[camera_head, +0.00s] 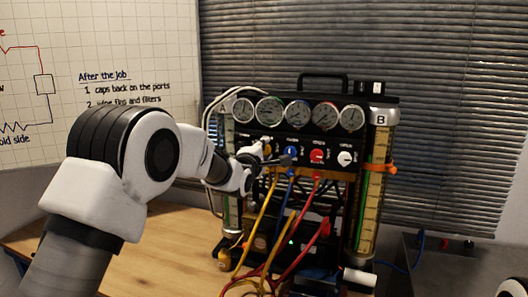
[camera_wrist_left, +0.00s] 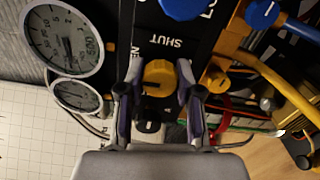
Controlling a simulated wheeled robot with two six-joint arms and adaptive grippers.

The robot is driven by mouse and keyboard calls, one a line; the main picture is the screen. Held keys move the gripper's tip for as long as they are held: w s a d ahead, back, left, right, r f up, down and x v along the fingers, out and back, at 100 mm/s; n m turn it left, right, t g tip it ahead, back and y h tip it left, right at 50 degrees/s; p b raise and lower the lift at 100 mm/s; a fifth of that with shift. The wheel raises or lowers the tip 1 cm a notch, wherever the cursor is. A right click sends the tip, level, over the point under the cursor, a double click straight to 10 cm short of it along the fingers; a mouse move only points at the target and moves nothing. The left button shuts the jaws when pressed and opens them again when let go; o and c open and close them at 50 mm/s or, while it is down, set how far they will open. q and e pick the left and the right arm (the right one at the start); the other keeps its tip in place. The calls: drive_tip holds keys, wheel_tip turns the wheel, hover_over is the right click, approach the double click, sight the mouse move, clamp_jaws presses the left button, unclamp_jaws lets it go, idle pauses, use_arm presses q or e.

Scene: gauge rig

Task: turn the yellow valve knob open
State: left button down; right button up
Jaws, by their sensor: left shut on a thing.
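The yellow valve knob (camera_wrist_left: 158,76) sits on the rig's black panel, at the left end of a row of knobs. It shows in the wrist view between the two fingers of my left gripper (camera_wrist_left: 161,82), which is shut on it. An upside-down "SHUT" label is printed beside the knob. In the head view my left gripper (camera_head: 257,157) is at the left part of the panel and mostly hides the knob. My right gripper does not show.
A blue knob (camera_head: 291,151), a red knob (camera_head: 317,156) and a white knob (camera_head: 345,158) lie to the right. Several round gauges (camera_head: 298,114) sit above. Yellow, blue and red hoses hang below. The wooden table (camera_head: 150,250) is clear at front left.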

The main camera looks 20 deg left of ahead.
use_arm(q)
drive_tip(key=c, duration=0.9)
unclamp_jaws()
drive_tip(key=shift+o, duration=0.7)
drive_tip(key=shift+w, duration=0.1)
drive_tip(key=s, duration=1.2)
drive_tip(key=shift+a, duration=0.15)
